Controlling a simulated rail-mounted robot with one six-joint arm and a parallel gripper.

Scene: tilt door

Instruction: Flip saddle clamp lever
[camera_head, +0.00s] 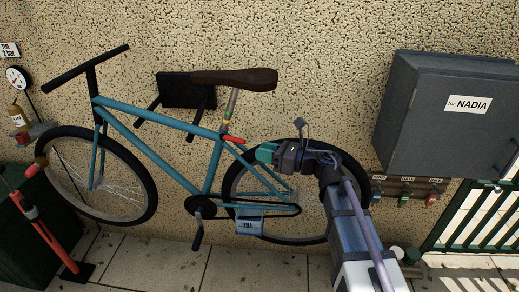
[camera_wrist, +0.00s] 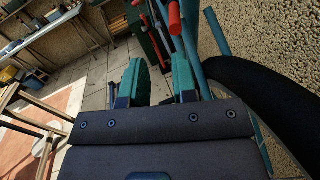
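The red saddle clamp lever (camera_head: 234,139) sticks out to the right from the top of the blue bike's seat tube, below the brown saddle (camera_head: 235,78). My gripper (camera_head: 265,153) is just right of the lever and slightly lower in the head view, apart from it in the picture. In the wrist view my gripper (camera_wrist: 157,76) shows two teal fingers spread apart with nothing between them. A red rod end (camera_wrist: 175,18) at the top there looks like the lever, but I cannot be sure. It lies beyond the fingers, beside a blue frame tube (camera_wrist: 216,32).
The blue bike (camera_head: 160,135) stands by a rough wall; its rear wheel (camera_head: 234,180) is behind my arm. A grey box (camera_head: 440,120) hangs at right above several small coloured items. A red pump (camera_head: 45,225) stands at left. Paved floor (camera_head: 150,262) is clear in front.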

